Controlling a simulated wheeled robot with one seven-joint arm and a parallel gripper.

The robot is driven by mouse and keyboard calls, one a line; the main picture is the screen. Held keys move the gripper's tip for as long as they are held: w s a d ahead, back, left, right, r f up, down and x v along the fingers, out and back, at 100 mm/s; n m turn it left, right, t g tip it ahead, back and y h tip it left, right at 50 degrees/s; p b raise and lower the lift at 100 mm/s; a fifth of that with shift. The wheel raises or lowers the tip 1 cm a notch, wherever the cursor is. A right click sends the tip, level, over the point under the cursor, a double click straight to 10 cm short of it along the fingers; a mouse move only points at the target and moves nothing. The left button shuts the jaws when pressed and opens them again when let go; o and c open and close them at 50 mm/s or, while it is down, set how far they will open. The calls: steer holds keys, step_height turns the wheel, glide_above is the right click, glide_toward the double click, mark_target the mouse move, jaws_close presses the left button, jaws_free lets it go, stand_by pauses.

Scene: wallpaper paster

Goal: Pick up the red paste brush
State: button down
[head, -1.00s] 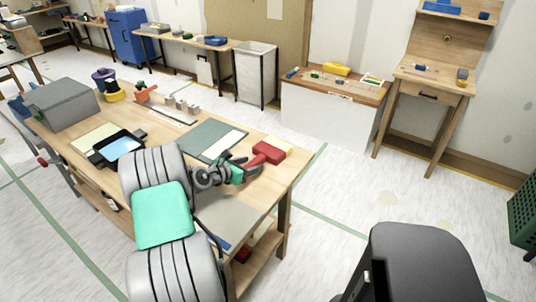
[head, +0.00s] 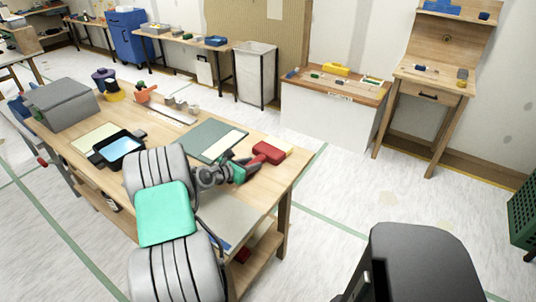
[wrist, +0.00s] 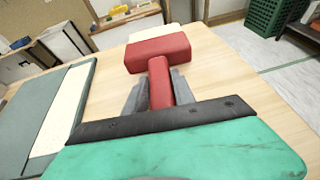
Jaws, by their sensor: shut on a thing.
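The red paste brush lies near the right end of the wooden workbench (head: 275,181), with its broad red head (head: 268,152) facing away from my gripper. In the wrist view its red head (wrist: 158,53) is at the upper middle and its handle (wrist: 160,82) points toward me. My gripper (wrist: 160,92) is shut on the handle, one grey finger on each side. It also shows in the head view (head: 250,167), low over the bench. A pale band shows just beyond the head; I cannot tell whether it belongs to the brush. Any gap under the brush is hidden.
A dark green mat with a pale strip (head: 226,146) lies left of the brush. A black tray (head: 105,160), a grey box (head: 62,104) and a metal straightedge (head: 172,112) are farther left. The bench's right edge is close to the brush.

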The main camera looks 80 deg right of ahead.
stand_by(0.3)
steer(key=r, duration=0.4)
steer(key=shift+w+a+r, duration=0.1)
steer(key=shift+w+a, duration=0.1)
steer(key=shift+w, duration=0.05)
steer(key=a+r, duration=0.1)
steer(key=w+a+r, duration=0.1)
steer(key=r, duration=0.1)
steer(key=w+a+r+p, duration=0.1)
steer(key=shift+w+a+r, duration=0.15)
steer(key=shift+r, duration=0.25)
steer(key=v, duration=1)
steer(key=shift+w, duration=0.25)
steer(key=c, duration=1.6)
jaws_free()
steer(key=shift+r, duration=0.15)
jaws_close()
